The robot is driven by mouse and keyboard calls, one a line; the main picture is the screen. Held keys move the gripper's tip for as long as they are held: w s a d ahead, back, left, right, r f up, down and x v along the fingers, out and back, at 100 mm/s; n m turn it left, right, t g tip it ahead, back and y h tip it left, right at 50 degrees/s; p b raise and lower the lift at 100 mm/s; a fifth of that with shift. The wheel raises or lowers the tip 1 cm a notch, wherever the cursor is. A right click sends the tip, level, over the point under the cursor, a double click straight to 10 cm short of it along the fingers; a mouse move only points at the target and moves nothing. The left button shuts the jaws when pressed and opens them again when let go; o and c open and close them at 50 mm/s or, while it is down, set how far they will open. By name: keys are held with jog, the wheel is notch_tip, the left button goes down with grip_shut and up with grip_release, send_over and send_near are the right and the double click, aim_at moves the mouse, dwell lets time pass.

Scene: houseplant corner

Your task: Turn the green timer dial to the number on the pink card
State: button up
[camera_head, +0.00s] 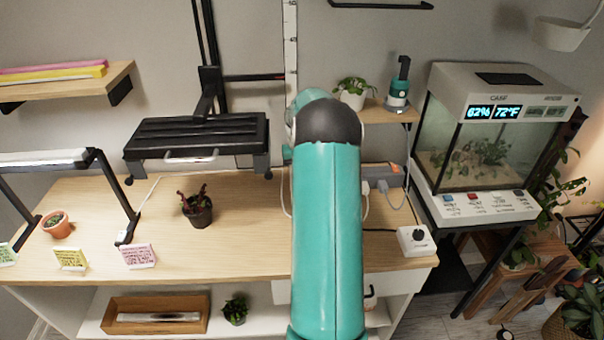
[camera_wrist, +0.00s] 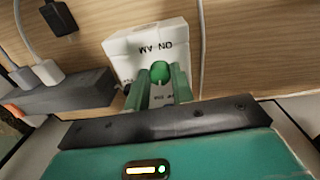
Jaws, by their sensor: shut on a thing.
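In the wrist view, a white timer box (camera_wrist: 130,50) with upside-down lettering carries the green dial (camera_wrist: 160,71). My gripper (camera_wrist: 161,80) is shut on the dial, one green finger on each side of it. The dial's pointer and most of its scale are hidden by the fingers. In the head view my teal arm covers the timer and the gripper. The pink card (camera_head: 138,256) stands upright near the front edge of the desk; its print is too small to read.
A dark grey power strip (camera_wrist: 75,96) with plugs lies left of the timer in the wrist view. A white box with a black knob (camera_head: 416,240) sits at the desk's right.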

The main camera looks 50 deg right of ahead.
jog(key=m, duration=0.6)
jog(key=shift+w+r+m, duration=0.1)
jog(key=shift+m, duration=0.3)
dwell(0.3)
jog(key=o, duration=1)
notch_tip(320, 180, up, 14)
jog(key=shift+w, duration=0.3)
jog(key=shift+s, duration=0.1)
